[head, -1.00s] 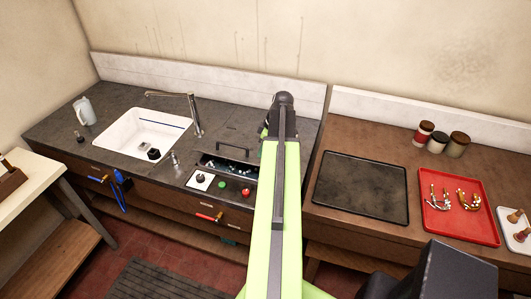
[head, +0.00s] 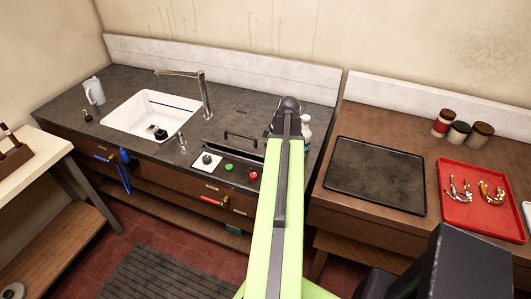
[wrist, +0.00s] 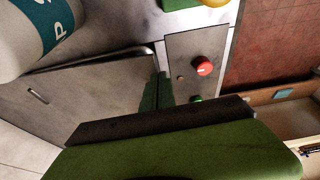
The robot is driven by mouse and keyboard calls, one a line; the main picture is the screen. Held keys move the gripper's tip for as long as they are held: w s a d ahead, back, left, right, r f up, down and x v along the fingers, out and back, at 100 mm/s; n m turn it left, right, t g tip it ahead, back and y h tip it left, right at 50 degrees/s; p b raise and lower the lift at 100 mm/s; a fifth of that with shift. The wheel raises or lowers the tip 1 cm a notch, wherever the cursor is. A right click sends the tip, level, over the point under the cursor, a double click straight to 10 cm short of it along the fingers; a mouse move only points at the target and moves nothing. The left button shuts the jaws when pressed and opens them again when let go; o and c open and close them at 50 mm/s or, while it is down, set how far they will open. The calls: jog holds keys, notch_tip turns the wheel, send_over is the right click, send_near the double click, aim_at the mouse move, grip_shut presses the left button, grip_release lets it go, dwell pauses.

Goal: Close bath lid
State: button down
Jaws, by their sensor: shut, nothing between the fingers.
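The bath lid (head: 232,143) is the dark panel with a bar handle (head: 240,136) on the grey counter. It lies flat or nearly flat, with a dark strip along its front edge. I cannot tell if it is fully seated. In the wrist view a grey metal panel, apparently the lid (wrist: 85,95), fills the left. My gripper (wrist: 165,118) is shut and empty, at the panel's edge in the wrist view. In the head view the end of my arm is just right of the lid and hides its right side.
In front of the lid are a white dial plate (head: 206,161), a green button (head: 229,167) and a red button (head: 253,175). A white bottle with a teal label (wrist: 30,35) stands close by. The sink (head: 152,113) is left; a black mat (head: 375,175) and red tray (head: 480,205) are right.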

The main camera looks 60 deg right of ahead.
jog(key=f, duration=0.1)
jog(key=f+b, duration=0.2)
jog(key=shift+a+f, duration=0.15)
jog(key=shift+a, duration=0.1)
jog(key=shift+s+a+f+b, duration=0.1)
jog(key=shift+s+f+b, duration=0.2)
jog(key=shift+b, duration=0.25)
jog(key=shift+s, duration=0.1)
